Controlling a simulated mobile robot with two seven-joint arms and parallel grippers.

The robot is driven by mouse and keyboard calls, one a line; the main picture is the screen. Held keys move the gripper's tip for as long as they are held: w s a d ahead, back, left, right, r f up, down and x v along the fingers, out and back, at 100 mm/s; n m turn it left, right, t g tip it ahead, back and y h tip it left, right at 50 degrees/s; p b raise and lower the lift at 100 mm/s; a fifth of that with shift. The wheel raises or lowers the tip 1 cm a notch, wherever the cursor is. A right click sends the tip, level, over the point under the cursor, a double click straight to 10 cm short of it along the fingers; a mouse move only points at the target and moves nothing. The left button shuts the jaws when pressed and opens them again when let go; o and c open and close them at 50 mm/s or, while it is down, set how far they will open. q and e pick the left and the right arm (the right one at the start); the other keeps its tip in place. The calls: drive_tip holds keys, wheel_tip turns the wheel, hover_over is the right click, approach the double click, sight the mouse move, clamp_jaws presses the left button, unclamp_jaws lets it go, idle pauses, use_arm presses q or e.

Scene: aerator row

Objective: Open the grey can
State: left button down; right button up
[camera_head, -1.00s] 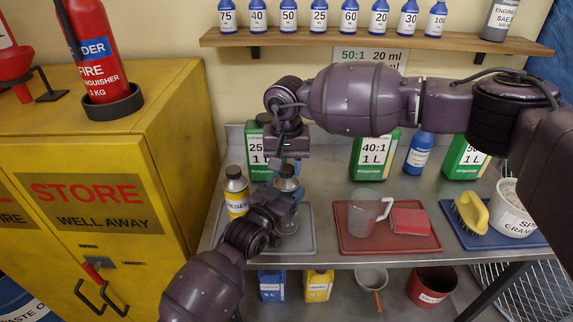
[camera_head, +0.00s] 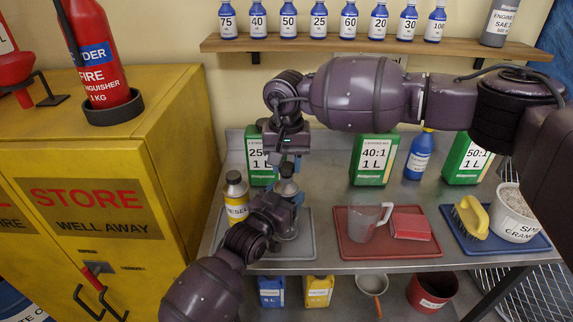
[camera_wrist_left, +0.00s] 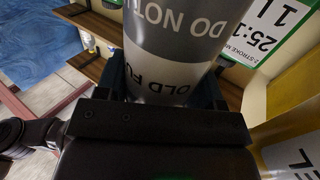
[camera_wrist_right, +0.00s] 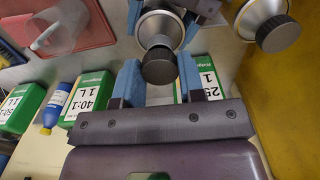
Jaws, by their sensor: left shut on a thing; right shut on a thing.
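The grey can (camera_head: 289,228) stands upright on a grey tray (camera_head: 262,250) at the left of the steel bench. My left gripper (camera_head: 283,208) is shut on the can's body; the left wrist view shows its grey and white label (camera_wrist_left: 178,50) between the fingers. My right gripper (camera_head: 287,164) comes from above, shut on the dark cap (camera_wrist_right: 159,66) of the grey can. The cap sits at the can's mouth, between the blue fingers (camera_wrist_right: 158,82). In the head view, the arms hide much of the can.
A yellow diesel can (camera_head: 236,200) stands close on the left. Green 1 L containers (camera_head: 373,160) and a blue bottle (camera_head: 418,155) stand behind. A red tray (camera_head: 365,250) holds a clear jug (camera_head: 367,222). A yellow cabinet (camera_head: 175,140) borders the bench on the left.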

sight(287, 166)
idle(0.3)
drive_tip(key=shift+r, duration=2)
use_arm(q)
drive_tip(key=shift+c, duration=0.8)
unclamp_jaws()
drive_tip(key=shift+a, duration=0.1)
